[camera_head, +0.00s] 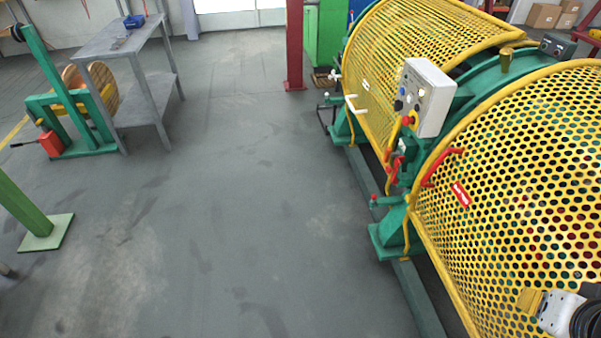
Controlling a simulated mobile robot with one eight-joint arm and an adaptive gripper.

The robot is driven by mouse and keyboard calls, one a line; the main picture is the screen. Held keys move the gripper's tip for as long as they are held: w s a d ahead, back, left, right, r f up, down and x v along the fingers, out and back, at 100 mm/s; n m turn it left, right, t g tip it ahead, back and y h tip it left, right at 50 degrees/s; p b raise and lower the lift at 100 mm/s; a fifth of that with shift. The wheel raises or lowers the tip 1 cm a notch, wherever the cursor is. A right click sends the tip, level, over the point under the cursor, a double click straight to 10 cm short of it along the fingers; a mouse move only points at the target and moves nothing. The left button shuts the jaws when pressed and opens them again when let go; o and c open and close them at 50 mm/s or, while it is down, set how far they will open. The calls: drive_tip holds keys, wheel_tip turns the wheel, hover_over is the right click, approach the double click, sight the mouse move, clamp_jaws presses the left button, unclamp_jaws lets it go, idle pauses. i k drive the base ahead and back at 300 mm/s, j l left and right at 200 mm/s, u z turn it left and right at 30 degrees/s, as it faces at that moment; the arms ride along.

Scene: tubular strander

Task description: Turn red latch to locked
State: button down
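Several red parts show on the green and yellow strander, and I cannot tell which is the task's latch. A red bent handle (441,167) sits on the edge of the near yellow guard. A red lever (394,169) is below the grey control box, between the two guards. A small red-tipped lever (387,202) sticks out left from the green support. No locked marking is readable. A silver and black part at the lower right corner may be my gripper (563,313). It is cut off by the frame, over the near guard, well away from these red parts. Its fingers are not clearly shown.
The grey control box (425,95) with buttons stands out from the machine. The perforated near guard (520,170) and far guard (420,40) fill the right side. Open grey floor (230,190) lies left of the machine. A grey table (125,45) stands at the upper left.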

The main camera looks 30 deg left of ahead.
sight(398, 160)
drive_tip(key=u, duration=0.7)
drive_tip(key=i, duration=0.55)
drive_tip(key=i+l+u, duration=0.1)
drive_tip(key=i, duration=0.4)
